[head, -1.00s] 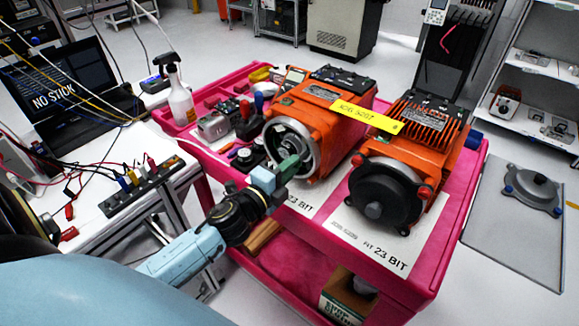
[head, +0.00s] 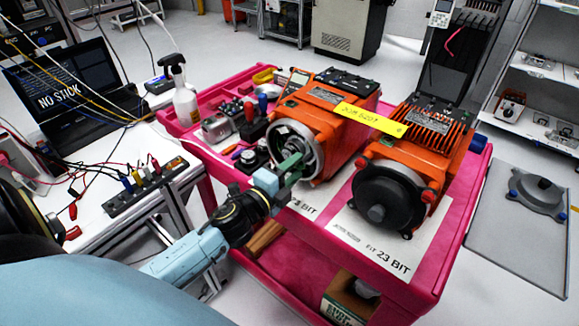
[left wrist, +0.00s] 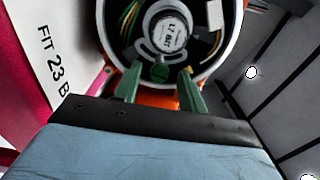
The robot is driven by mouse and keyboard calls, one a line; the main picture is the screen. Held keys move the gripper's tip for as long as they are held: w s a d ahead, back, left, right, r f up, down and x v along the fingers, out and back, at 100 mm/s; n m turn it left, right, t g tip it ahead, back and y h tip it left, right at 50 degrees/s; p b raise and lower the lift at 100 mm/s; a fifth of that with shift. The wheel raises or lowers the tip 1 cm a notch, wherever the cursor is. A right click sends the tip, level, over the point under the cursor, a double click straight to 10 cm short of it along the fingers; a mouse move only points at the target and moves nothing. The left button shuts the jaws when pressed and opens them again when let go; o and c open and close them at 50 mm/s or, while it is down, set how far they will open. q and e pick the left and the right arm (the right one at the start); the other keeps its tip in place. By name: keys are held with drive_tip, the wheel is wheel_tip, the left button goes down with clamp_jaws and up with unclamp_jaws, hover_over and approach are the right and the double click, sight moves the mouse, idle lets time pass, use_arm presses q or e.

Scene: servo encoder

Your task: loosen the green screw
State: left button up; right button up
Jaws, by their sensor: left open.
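The green screw (left wrist: 160,72) sits at the lower part of a round silver encoder (left wrist: 169,30) inside the open end of the left orange motor (head: 318,105). My left gripper (left wrist: 159,84) has green fingers, open, one on each side of the screw in the left wrist view. The tips look just short of the screw, with gaps on both sides. In the head view the left gripper (head: 291,164) reaches to the motor's open end and hides the screw. My right gripper is not in view.
A second orange motor (head: 425,135) with a black end cap stands to the right on the pink cart (head: 450,225). A yellow tag (head: 370,118) lies across both motors. A spray bottle (head: 184,103) and tools stand behind to the left. A wired bench (head: 110,235) is at left.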

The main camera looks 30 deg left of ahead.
use_arm(q)
drive_tip(key=s+a+b, duration=0.1)
drive_tip(key=s, duration=1.2)
drive_tip(key=shift+s, duration=0.15)
